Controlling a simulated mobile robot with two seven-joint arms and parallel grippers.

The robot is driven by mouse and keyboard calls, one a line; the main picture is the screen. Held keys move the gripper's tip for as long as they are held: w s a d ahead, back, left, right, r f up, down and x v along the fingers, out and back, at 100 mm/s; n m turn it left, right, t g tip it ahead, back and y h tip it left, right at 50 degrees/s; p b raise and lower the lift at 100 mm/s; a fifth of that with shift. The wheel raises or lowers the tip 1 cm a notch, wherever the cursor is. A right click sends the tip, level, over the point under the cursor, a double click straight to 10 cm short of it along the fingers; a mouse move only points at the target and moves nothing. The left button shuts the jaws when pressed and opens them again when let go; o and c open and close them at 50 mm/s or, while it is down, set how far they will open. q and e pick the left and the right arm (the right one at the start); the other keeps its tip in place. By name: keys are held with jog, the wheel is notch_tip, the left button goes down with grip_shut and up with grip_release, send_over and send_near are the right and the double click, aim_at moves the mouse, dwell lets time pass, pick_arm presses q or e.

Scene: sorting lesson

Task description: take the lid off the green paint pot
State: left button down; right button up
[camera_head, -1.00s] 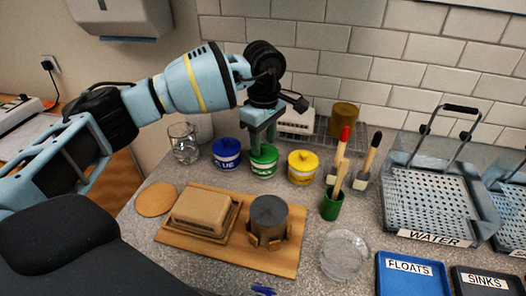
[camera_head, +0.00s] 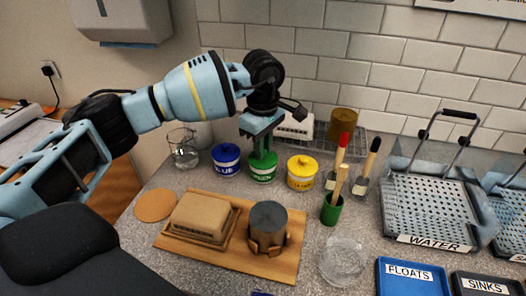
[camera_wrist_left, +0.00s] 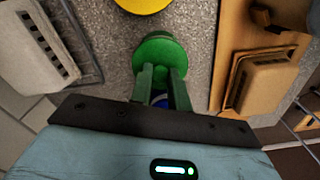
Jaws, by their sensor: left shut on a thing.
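The green paint pot (camera_head: 262,174) stands on the grey counter between the blue and yellow pots. Its green lid (camera_wrist_left: 160,50) shows from above in the left wrist view and looks seated on the pot. My left gripper (camera_head: 262,153) points down over the pot and is shut on the lid at its top; the fingers hide the grip itself. In the left wrist view the fingers (camera_wrist_left: 162,80) meet the lid's near part. My right gripper is not in view.
The blue pot (camera_head: 226,161) and yellow pot (camera_head: 302,175) stand close on either side. A glass jar (camera_head: 184,152) is at the left. A wooden board (camera_head: 285,262) lies in front, and a green brush cup (camera_head: 331,210) stands to the right. A wire rack is behind.

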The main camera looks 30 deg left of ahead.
pick_arm(q)
jog(key=shift+r, duration=0.4)
jog(key=r, duration=0.2)
jog(key=shift+s+d+r, duration=0.1)
jog(key=shift+s+r, duration=0.1)
jog(key=shift+r, duration=0.15)
jog(key=s+d+r+b, duration=0.1)
jog(key=s+d, duration=0.2)
jog(key=s, duration=1.2)
jog(key=shift+d+r, duration=0.2)
jog(key=shift+d, duration=0.2)
